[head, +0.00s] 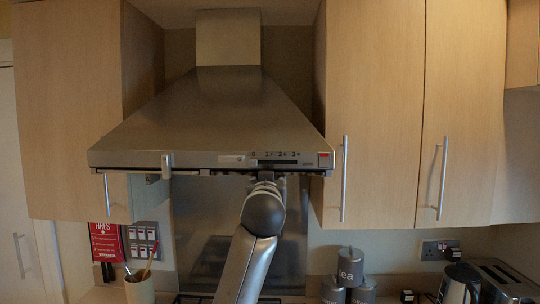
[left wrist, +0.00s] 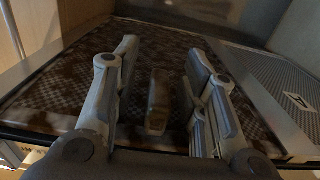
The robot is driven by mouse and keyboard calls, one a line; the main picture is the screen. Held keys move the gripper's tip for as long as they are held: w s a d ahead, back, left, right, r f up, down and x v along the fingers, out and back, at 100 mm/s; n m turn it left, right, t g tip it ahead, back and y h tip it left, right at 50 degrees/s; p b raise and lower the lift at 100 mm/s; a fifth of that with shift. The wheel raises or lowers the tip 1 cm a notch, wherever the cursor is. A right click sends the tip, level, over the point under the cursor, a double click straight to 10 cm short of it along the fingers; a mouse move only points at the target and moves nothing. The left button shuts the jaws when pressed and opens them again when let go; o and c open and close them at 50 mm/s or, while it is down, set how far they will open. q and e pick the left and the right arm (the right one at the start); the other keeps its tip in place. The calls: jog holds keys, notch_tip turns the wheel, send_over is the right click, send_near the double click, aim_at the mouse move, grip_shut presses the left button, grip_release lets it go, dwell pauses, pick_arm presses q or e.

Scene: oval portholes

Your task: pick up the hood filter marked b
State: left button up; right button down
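In the left wrist view, the underside of the hood shows a brown-stained, mesh-patterned filter panel (left wrist: 62,92) across the left and middle. A cleaner grey mesh panel (left wrist: 262,88) lies to its right with a small pale label (left wrist: 297,101). I cannot read a letter b on either. A short block-like handle (left wrist: 158,103) hangs from the stained panel. My left gripper (left wrist: 164,55) is open, with its fingers on either side of this handle and gaps visible on both sides. In the head view the hood hides the gripper. My right gripper is not in view.
The steel hood (head: 215,115) has a low front edge above my raised arm. Wall cupboards (head: 375,110) flank it. Below are grey canisters (head: 350,268), a kettle (head: 459,284), a toaster (head: 503,281) and a utensil cup (head: 139,290).

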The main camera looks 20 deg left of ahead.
pick_arm(q)
jog(key=shift+p+x, duration=0.3)
jog(key=shift+x, duration=0.6)
grip_shut()
